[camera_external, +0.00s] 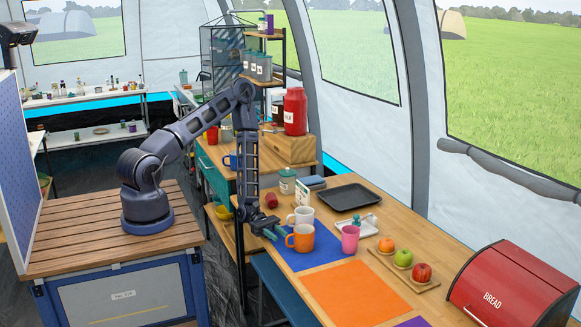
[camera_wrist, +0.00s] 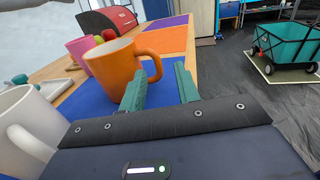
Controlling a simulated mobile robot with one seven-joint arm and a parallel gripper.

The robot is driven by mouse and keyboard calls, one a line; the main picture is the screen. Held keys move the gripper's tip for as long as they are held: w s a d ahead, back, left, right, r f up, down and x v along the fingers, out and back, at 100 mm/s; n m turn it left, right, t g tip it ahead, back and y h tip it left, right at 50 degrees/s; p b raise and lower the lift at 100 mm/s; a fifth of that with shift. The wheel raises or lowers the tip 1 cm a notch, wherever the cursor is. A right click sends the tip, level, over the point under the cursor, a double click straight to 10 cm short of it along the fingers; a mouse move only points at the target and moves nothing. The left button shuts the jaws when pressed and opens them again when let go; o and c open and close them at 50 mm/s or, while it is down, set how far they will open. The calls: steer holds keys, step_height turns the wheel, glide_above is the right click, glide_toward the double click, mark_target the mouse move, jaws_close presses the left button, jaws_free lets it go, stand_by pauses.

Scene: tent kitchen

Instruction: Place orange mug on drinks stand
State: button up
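The orange mug (camera_external: 303,239) stands upright on the blue mat (camera_external: 325,247) on the wooden counter. It also shows in the wrist view (camera_wrist: 113,66), its handle facing my gripper. My gripper (camera_external: 276,234) is low beside the mug's left side. In the wrist view its two teal fingers (camera_wrist: 160,72) are apart, with the handle between or just beyond their tips; contact cannot be told.
A white mug (camera_external: 301,215) stands close behind the orange one, and a pink cup (camera_external: 350,239) to its right. A black tray (camera_external: 349,197), a fruit board (camera_external: 403,267) and a red bread bin (camera_external: 509,287) are also on the counter. The orange mat (camera_external: 356,290) is clear.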

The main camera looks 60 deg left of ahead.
steer(key=v, duration=0.4)
steer(key=shift+a, duration=0.15)
steer(key=shift+s+a+r, duration=0.1)
steer(key=shift+a+r, duration=0.15)
steer(key=shift+r, duration=0.1)
steer(key=s+a+r+m+y, duration=0.3)
steer(key=s+r+m+y, duration=0.2)
steer(key=r, duration=0.9)
steer(key=s+a+r+m+y, duration=0.4)
steer(key=s+r+m+y, duration=0.2)
steer(key=r, duration=0.9)
steer(key=s+a+r+m+y, duration=0.4)
steer(key=s+r+m+y, duration=0.2)
steer(key=r, duration=0.9)
steer(key=s+m, duration=0.2)
steer(key=m, duration=0.1)
steer(key=shift+s+a, duration=0.25)
steer(key=shift+s, duration=0.05)
steer(key=shift+o, duration=0.2)
steer(key=shift+s+a+r+m+t+y, duration=0.1)
steer(key=shift+s+r+m+t+y, duration=0.05)
steer(key=shift+m+t+y, duration=0.15)
steer(key=o, duration=0.5)
steer(key=shift+s+a+r, duration=0.1)
steer(key=shift+o, duration=0.2)
